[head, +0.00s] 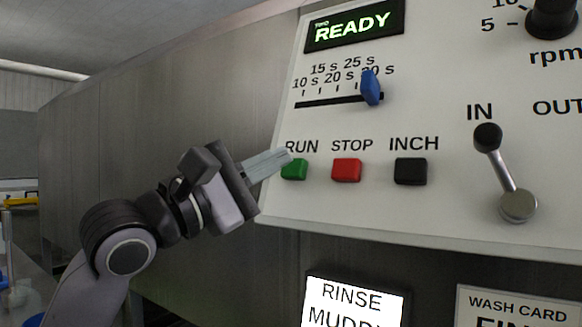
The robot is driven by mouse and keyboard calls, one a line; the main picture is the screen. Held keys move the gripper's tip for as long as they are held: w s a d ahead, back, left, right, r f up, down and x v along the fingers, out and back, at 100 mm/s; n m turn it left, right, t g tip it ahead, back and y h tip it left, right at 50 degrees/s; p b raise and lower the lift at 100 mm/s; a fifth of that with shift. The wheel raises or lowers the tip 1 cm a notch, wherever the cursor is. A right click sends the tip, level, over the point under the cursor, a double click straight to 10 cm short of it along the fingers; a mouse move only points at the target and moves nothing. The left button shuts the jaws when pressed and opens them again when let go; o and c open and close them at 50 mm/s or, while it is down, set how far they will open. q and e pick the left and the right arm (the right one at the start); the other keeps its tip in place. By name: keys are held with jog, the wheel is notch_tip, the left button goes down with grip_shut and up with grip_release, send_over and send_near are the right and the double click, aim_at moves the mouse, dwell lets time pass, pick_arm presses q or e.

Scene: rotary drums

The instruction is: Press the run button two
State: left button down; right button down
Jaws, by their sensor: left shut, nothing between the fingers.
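The green button (294,170) under the label RUN sits at the left of a button row on a pale control panel (400,221). My left gripper (288,157) comes in from the left, with its closed fingers ending at the upper left of the green button and overlapping the lower edge of the RUN label. Whether the fingertips touch the button or hover in front of it I cannot tell. A lit display (353,27) at the panel top reads READY, with small text above it that seems to say TWO. My right gripper is not in view.
Beside the green button are a red STOP button (346,170) and a black INCH button (410,171). Above is a blue slider (371,87); to the right a lever (502,172) stands toward IN. Below hangs a lit RINSE sign (354,304) and a wash card (515,306).

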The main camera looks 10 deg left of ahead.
pick_arm(q)
jog(key=shift+w, duration=0.1)
jog(key=shift+w+d+f+p, duration=0.15)
jog(key=shift+w+p, duration=0.1)
jog(key=shift+p, duration=0.05)
